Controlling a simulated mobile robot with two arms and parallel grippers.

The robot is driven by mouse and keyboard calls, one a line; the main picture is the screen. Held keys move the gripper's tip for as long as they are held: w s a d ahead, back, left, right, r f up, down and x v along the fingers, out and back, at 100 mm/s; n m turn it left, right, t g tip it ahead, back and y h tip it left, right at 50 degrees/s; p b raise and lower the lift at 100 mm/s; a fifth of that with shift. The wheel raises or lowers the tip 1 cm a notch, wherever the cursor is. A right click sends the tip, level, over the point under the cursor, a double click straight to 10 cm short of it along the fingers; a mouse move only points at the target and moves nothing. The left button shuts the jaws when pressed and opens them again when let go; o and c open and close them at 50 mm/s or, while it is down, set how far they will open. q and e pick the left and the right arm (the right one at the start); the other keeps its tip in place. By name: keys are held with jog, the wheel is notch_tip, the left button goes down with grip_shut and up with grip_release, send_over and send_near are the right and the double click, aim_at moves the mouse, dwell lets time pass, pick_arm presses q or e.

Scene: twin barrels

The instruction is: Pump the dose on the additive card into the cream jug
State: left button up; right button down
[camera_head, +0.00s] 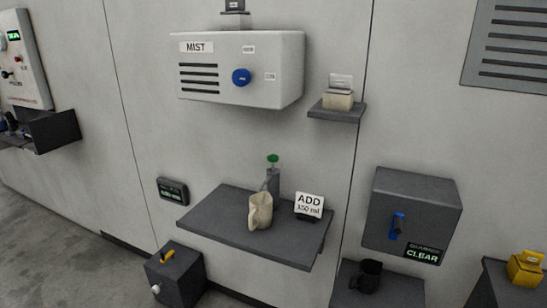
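The cream jug (260,211) stands upright on a dark grey wall shelf (230,227), near its middle. Directly behind it is a grey pump (273,179) with a green knob (272,158) on top; the jug hides its lower part. I cannot tell whether the pump's outlet is over the jug. The additive card (309,204) stands to the right of the jug and reads "ADD 150 ml". The inside of the jug and any liquid level are not visible. Neither of my grippers is in view.
A small display (172,191) hangs left of the shelf, its text unreadable. Above is a white MIST box (235,65) with a blue knob (241,77). At right are a dark cabinet (410,210) reading "CLEAR" and a black mug (370,276). The shelf's left part is clear.

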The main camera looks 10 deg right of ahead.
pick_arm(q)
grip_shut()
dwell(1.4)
